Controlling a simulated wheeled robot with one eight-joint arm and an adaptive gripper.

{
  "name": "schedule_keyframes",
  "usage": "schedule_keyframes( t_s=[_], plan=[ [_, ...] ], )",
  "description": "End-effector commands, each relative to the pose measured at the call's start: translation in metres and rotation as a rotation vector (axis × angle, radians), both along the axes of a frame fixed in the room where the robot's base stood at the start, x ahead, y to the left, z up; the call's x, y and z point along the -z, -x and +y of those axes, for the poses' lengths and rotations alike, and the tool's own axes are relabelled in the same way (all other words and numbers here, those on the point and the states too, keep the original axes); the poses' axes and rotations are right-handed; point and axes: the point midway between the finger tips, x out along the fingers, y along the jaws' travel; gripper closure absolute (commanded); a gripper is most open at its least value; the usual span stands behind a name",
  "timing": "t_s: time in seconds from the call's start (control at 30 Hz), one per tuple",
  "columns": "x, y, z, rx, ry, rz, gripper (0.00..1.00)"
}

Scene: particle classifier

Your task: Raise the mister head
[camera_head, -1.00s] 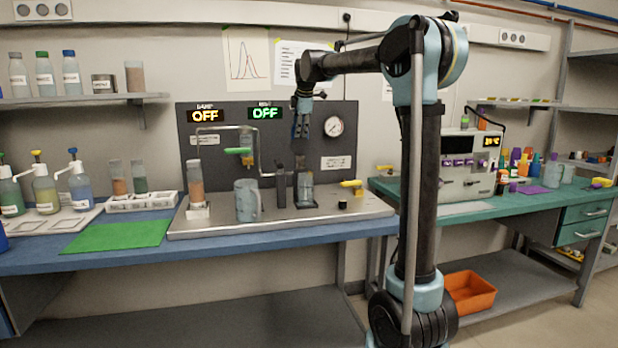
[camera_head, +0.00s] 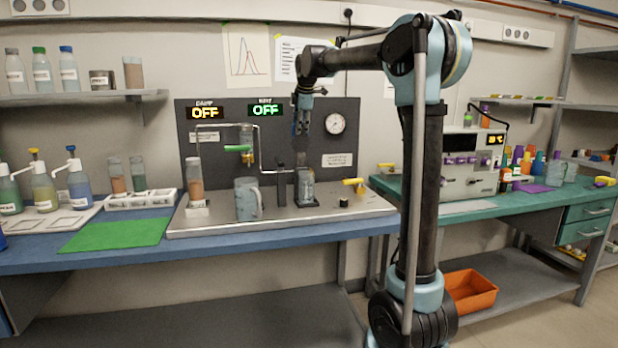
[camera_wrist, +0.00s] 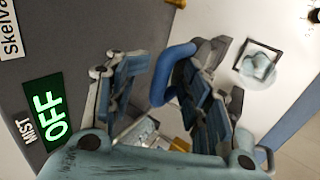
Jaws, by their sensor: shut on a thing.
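My gripper (camera_head: 302,128) points down in front of the dark panel (camera_head: 225,135), above a clear jar (camera_head: 305,188) on the steel bench plate. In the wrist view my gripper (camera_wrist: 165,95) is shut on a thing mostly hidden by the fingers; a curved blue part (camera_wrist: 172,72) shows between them. It appears to be the mister head, but its shape is not clear. A black post (camera_head: 282,188) with a short side arm stands just left of the jar. The green MIST sign (camera_head: 265,110) reads OFF.
A grey jug (camera_head: 247,200) and a tube of brown grains (camera_head: 195,178) stand left of the post. A bent pipe with a green valve (camera_head: 238,149) rises behind. A yellow handle (camera_head: 354,182) is to the right. A round gauge (camera_head: 335,124) is close beside my gripper.

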Motion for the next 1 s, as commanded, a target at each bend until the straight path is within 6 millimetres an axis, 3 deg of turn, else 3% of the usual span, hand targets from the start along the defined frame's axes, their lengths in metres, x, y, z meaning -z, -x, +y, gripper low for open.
schedule_keyframes(
  t_s=[0.1, 0.5, 1.0],
  plan=[
    [-0.016, 0.007, -0.003, 0.000, 0.000, -0.008, 0.67],
    [-0.039, 0.022, -0.005, -0.001, 0.000, -0.009, 0.67],
    [-0.048, 0.028, -0.007, -0.001, -0.001, -0.009, 0.67]
  ],
)
